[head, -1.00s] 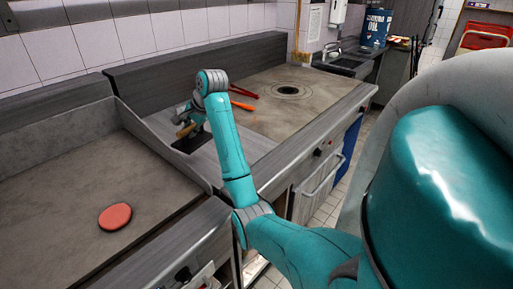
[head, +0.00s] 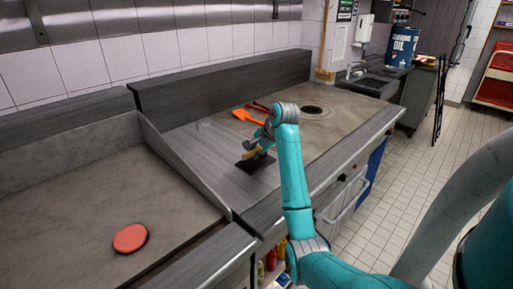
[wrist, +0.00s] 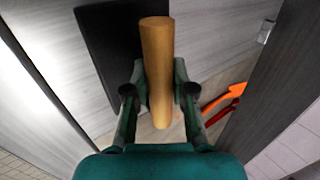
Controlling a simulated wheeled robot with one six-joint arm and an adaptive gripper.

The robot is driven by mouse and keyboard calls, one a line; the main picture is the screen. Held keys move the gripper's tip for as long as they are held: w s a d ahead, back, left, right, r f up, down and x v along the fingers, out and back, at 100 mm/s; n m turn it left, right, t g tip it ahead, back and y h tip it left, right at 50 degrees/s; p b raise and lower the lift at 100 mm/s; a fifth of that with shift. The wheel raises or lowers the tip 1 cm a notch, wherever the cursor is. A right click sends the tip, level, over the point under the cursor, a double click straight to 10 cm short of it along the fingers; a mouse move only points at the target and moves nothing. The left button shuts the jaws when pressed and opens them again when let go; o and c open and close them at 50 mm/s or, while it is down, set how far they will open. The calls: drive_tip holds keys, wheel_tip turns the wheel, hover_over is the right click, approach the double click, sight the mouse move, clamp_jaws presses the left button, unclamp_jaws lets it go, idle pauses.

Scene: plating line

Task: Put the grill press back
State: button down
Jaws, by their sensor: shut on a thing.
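The grill press is a black flat plate (head: 252,166) with a wooden handle (wrist: 157,70). My gripper (wrist: 158,88) is shut on the wooden handle, with one finger on each side of it. In the head view my gripper (head: 258,150) is at the grey counter section right of the griddle's side wall. The plate (wrist: 118,40) lies flat at or just over the counter; I cannot tell whether it touches. Part of the plate is hidden behind the handle and my fingers.
A red round patty (head: 130,238) lies on the griddle (head: 75,190) at left. An orange spatula (head: 246,116) and a red tool (head: 257,106) lie behind my gripper. A slanted side wall (head: 182,165) divides the griddle from the counter (head: 210,138). A round opening (head: 312,110) is farther right.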

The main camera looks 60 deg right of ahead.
sight(256, 162)
drive_tip(key=shift+w+f, duration=0.1)
drive_tip(key=shift+f, duration=2.2)
drive_tip(key=shift+f, duration=0.1)
drive_tip(key=c, duration=1)
unclamp_jaws()
drive_tip(key=shift+f, duration=0.15)
drive_tip(key=shift+s+r, duration=0.2)
drive_tip(key=shift+r, duration=0.25)
drive_tip(key=v, duration=0.7)
drive_tip(key=shift+a+f, duration=0.1)
